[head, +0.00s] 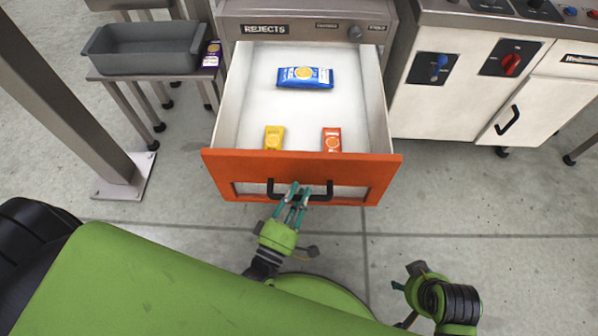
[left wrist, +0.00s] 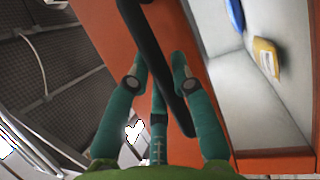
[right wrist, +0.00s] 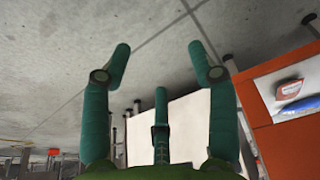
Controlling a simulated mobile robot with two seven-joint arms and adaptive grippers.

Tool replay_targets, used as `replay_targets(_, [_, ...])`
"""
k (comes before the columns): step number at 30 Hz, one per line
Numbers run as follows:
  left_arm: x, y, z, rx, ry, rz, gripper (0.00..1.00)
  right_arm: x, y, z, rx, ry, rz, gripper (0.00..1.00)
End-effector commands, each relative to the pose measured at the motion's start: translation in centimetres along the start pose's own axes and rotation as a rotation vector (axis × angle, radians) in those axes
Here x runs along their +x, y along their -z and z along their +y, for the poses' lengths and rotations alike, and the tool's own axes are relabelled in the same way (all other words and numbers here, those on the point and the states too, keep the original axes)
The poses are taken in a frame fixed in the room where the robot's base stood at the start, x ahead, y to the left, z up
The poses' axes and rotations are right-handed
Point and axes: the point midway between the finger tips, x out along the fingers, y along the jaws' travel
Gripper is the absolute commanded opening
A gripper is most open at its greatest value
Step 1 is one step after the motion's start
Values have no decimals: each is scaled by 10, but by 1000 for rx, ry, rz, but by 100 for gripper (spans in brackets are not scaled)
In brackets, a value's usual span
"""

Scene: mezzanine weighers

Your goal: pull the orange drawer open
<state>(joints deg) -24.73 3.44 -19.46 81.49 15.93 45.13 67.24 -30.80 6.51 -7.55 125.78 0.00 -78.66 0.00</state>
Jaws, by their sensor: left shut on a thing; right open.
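The orange drawer (head: 228,163) stands pulled out from the cabinet marked REJECTS, its pale inside showing. It also shows in the left wrist view (left wrist: 105,30) and the right wrist view (right wrist: 288,148). Its black bar handle (head: 271,188) is on the orange front. My left gripper (head: 296,191) is shut on the handle, which crosses between its fingers in the left wrist view (left wrist: 150,50). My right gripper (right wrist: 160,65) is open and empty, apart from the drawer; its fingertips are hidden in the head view.
A blue packet (head: 305,77), a yellow packet (head: 274,137) and a red packet (head: 332,139) lie in the drawer. A grey tray (head: 140,62) on a stand is at the left, near a metal post (head: 75,95). A white cabinet (head: 430,105) stands right. Floor (head: 480,210) is clear at right.

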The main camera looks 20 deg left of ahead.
Motion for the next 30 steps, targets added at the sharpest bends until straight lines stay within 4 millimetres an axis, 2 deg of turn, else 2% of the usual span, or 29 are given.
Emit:
replay_targets(1, [-14,-5,3,3,6,-3,0,3,0,0,0,1,-3,59])
replay_targets(9, [-78,-32,15,3,6,-4,0,16,-4,-1,-2,2,-9,59])
replay_targets(15, [-116,-48,22,3,3,-3,0,16,-4,-1,-2,2,-8,59])
replay_targets(22, [-142,-58,28,3,2,-2,0,13,-2,-1,-1,2,-5,59])
replay_targets(30, [-151,-62,30,4,0,-1,0,12,-2,-1,-1,1,-5,59])
